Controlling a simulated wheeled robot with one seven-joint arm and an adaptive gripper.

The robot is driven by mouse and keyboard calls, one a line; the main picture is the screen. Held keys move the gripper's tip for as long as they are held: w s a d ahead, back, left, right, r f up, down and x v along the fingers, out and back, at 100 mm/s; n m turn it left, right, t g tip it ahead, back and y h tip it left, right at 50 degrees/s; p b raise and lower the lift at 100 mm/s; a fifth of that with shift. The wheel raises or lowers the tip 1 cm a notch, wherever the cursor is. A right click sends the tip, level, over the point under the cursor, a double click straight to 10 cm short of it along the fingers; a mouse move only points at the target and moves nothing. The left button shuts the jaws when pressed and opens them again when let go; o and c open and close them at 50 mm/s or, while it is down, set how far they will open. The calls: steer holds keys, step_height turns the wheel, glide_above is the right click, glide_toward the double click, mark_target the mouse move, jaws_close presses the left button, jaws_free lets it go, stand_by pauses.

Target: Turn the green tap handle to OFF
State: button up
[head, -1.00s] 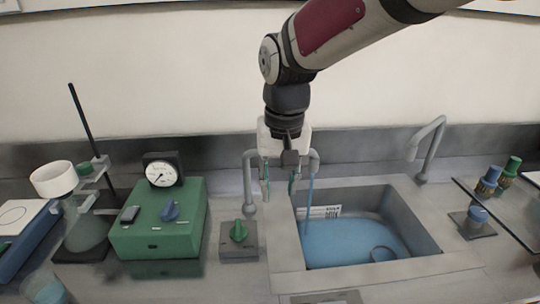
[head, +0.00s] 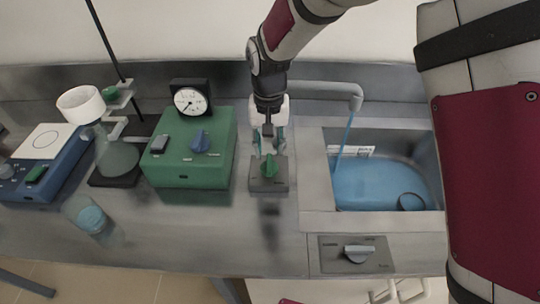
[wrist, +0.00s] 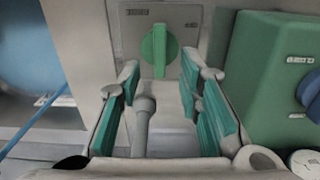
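The green tap handle (head: 269,166) stands on a small grey box (head: 256,187) left of the sink. In the wrist view the handle (wrist: 160,50) lies lengthwise up the picture, with small labels on either side that are too blurred to read. My gripper (head: 267,147) is just above and behind the handle in the head view. In the wrist view my gripper (wrist: 162,95) is open, its teal pads apart, with the handle ahead of the gap and nothing held. Water runs from the grey spout (head: 320,87) into the sink.
The sink (head: 318,170) holds blue water (head: 375,185). A green box (head: 187,160) with a gauge (head: 190,100) stands close on the left. A grey post (wrist: 143,125) shows between my fingers in the wrist view. A knob panel (head: 330,262) is at the front.

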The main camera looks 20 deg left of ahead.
mark_target(269, 162)
steer(key=shift+f, duration=2.75)
steer(key=shift+c, duration=0.6)
jaws_close()
